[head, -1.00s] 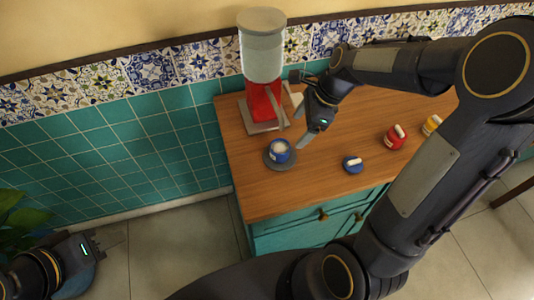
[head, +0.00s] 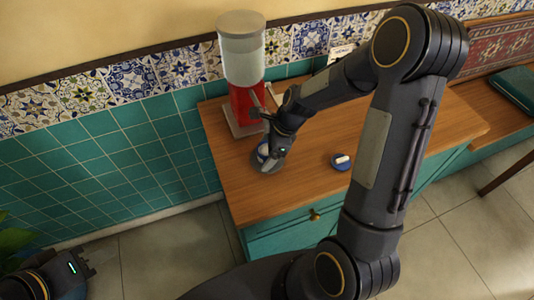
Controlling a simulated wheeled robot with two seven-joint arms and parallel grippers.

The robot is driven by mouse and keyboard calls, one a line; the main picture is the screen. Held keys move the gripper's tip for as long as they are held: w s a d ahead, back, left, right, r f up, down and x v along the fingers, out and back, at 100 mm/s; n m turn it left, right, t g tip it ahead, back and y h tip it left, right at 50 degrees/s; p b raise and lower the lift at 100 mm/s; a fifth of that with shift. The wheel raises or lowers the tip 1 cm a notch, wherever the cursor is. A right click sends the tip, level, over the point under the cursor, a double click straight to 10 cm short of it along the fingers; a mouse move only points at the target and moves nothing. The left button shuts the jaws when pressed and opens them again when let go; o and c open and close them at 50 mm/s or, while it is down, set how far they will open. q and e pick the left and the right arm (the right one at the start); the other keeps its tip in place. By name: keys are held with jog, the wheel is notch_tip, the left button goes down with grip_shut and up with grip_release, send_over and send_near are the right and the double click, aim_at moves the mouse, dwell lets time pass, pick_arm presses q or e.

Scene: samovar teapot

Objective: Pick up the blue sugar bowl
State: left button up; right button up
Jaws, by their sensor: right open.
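The blue bowl (head: 262,151), with a pale top, stands on a grey round dish (head: 256,164) on the wooden counter, near the samovar. It is mostly hidden behind my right gripper (head: 270,161). The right gripper points down at the bowl and is open, with its fingers at the bowl; whether they touch it I cannot tell. A small blue round piece with a white bar on top (head: 341,161) lies to the right on the counter. My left gripper (head: 87,262) is at the lower left, over the floor, away from the counter; its jaw opening is unclear.
A red samovar-like dispenser with a clear tank (head: 243,70) stands behind the bowl against the tiled wall. The wooden counter (head: 290,195) is clear in front. My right arm covers the counter's right middle. A green cushion (head: 512,88) lies at the far right.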

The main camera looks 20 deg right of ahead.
jog(key=c, duration=1.3)
